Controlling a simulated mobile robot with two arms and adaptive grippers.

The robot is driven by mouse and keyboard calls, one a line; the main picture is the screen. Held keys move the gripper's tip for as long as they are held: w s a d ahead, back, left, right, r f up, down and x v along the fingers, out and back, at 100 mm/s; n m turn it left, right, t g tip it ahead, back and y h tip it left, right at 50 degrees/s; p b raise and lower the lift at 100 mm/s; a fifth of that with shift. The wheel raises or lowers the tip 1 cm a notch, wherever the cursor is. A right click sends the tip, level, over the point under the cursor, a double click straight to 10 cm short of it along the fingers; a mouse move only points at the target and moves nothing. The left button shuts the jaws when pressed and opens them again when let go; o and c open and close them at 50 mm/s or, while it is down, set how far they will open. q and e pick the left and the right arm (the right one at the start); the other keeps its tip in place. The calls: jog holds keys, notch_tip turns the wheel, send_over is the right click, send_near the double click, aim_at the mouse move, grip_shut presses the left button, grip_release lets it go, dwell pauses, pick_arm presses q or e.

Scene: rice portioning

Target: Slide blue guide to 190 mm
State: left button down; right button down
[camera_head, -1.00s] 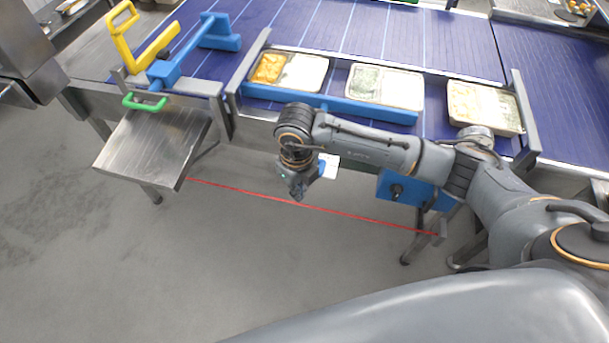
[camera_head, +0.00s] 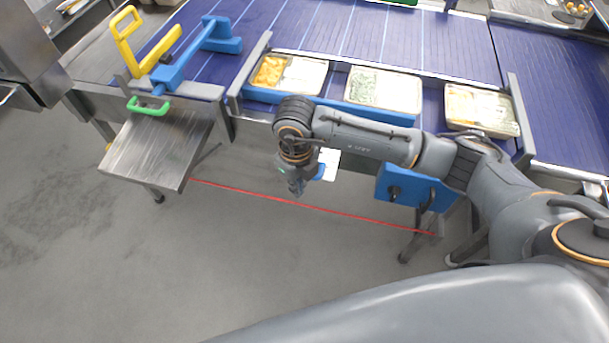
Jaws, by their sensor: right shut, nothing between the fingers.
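The blue guide (camera_head: 172,76) lies across the left end of the purple conveyor belt, with a blue block at its far end. A green handle (camera_head: 148,107) sits at its near end, over the conveyor's front edge. No scale marks can be read at this size. My right gripper (camera_head: 297,190) hangs pointing down in front of the conveyor, to the right of the guide and well apart from it. It is shut and empty. My left gripper is not in view.
A yellow handle frame (camera_head: 130,45) stands beside the guide. A steel shelf (camera_head: 158,150) juts out below it. A long blue rail (camera_head: 262,95) and several food trays (camera_head: 382,90) are on the belt. The floor in front is clear.

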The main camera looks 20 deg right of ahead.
notch_tip(320, 180, up, 5)
jog(key=p, duration=0.2)
jog(key=shift+p, duration=0.4)
dwell(0.3)
